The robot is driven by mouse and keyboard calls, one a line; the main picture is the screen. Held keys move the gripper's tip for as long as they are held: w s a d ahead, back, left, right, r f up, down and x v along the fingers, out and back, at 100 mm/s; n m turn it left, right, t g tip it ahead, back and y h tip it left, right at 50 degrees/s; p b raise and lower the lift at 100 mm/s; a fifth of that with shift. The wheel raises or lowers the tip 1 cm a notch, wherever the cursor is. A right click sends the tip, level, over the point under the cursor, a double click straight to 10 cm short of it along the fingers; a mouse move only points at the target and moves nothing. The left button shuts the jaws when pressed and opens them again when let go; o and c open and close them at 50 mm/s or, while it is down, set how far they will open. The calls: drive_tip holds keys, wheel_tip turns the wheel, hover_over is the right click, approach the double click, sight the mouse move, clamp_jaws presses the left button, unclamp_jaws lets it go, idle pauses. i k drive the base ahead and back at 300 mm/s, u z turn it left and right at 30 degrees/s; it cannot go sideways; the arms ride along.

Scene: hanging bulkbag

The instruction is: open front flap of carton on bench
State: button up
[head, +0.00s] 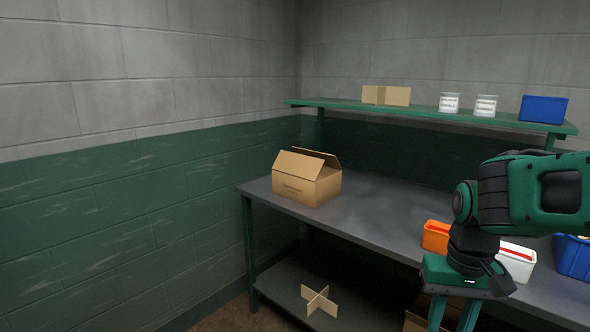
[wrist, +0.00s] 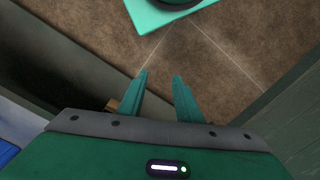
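A brown cardboard carton (head: 306,187) stands on the grey bench (head: 375,220) near its left end. Two flaps at its top are visible, slanting up toward each other with a gap between them. Printed marks show on its front-left face. My gripper (head: 453,315) is at the lower right of the head view, pointing down in front of the bench and well apart from the carton. In the wrist view, its two green fingers (wrist: 161,75) stand apart with nothing between them, above a brown floor. The carton is not visible in the wrist view.
An orange bin (head: 436,236), a white bin (head: 516,262) and a blue bin (head: 572,256) stand on the bench at right. A shelf (head: 420,110) above holds a small box, two tins and a blue bin. A cardboard divider (head: 319,301) lies below. Bench space right of the carton is clear.

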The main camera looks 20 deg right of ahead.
sight(305, 167)
drive_tip(key=k, duration=0.5)
drive_tip(key=z, duration=0.6)
drive_tip(key=i, duration=1.2)
drive_tip(key=u, duration=0.4)
